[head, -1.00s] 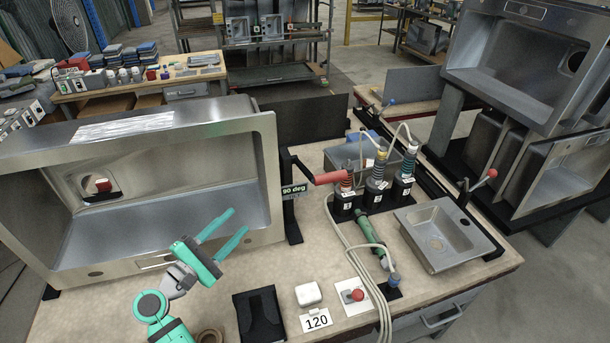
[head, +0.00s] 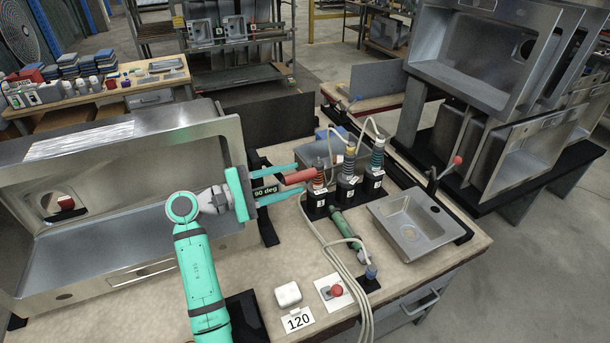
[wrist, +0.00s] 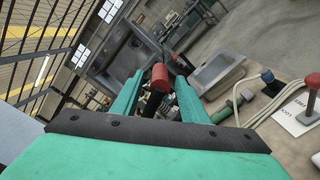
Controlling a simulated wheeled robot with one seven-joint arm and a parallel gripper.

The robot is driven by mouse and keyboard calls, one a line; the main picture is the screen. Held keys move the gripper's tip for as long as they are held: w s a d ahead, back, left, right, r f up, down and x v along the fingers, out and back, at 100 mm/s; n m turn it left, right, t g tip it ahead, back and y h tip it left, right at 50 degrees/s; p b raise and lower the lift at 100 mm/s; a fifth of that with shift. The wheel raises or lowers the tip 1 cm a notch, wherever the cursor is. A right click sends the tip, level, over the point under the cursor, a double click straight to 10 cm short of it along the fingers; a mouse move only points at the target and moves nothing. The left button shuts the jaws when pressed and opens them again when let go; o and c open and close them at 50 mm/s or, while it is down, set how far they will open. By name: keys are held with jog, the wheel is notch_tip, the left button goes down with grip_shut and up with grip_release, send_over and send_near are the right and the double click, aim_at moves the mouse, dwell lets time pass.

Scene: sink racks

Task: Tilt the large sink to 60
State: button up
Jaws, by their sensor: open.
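The large sink (head: 130,242) stands on its side at the left of the bench, its basin facing the front. A red handle (head: 300,176) sticks out from the lever at its right side, beside a "90 deg" label (head: 266,191). My gripper (head: 296,182) is open, with its teal fingers pointing right, one above and one below the red handle in the head view. In the wrist view the red handle (wrist: 160,76) shows between the open fingers. I cannot tell whether a finger touches it.
Several dark bottle-shaped tools (head: 346,186) with cables stand just right of the handle. A small sink (head: 410,226) lies farther right.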

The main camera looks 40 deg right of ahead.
aim_at(304, 175)
jog(key=shift+x, duration=2.3)
grip_shut()
